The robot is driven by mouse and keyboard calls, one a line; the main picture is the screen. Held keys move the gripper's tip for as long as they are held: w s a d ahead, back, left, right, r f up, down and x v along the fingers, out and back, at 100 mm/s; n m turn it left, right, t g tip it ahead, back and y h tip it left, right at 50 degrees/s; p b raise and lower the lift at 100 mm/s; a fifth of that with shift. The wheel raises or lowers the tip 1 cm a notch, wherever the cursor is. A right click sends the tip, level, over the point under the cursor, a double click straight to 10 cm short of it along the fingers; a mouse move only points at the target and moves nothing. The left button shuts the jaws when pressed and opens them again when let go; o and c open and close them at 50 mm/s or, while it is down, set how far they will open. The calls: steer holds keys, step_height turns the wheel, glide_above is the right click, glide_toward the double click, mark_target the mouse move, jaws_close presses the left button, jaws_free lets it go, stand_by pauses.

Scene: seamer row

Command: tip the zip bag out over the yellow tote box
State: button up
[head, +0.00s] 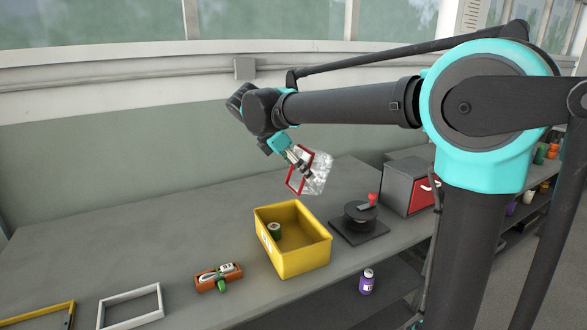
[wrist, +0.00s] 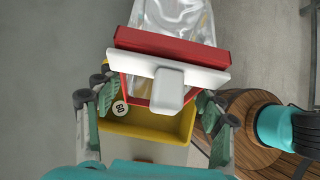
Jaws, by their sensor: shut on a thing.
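The zip bag (head: 320,172) is clear and crinkled, with a red rim at its mouth. My gripper (head: 300,163) is shut on it and holds it tilted in the air, above and slightly right of the yellow tote box (head: 307,262). In the wrist view the bag (wrist: 175,18) fills the top, with a red bar and a white tab between the fingers of my gripper (wrist: 155,105). The tote box (wrist: 150,126) shows below, partly hidden by the bag. I cannot make out any contents in the bag.
A black round device with a red knob (head: 360,218) stands close right of the tote, before a grey cabinet (head: 399,190). An orange tray (head: 206,283) with small items and a white frame (head: 130,317) lie left. A purple bottle (head: 367,283) stands lower, beyond the bench edge.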

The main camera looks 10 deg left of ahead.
steer(key=g+y, duration=0.1)
steer(key=w+d+f+g+y, duration=0.1)
steer(key=y, duration=0.1)
steer(key=d+f+g+y, duration=0.1)
steer(key=y, duration=0.1)
steer(key=shift+w+d, duration=0.25)
steer(key=shift+w, duration=0.1)
steer(key=f+g+y, duration=0.2)
steer(key=y, duration=0.1)
steer(key=f+g+y, duration=0.1)
steer(key=shift+w+d+y, duration=0.2)
steer(key=shift+d+y, duration=0.1)
steer(key=shift+f+g+y, duration=0.6)
steer(key=shift+g+y, duration=0.2)
steer(key=shift+y, duration=0.1)
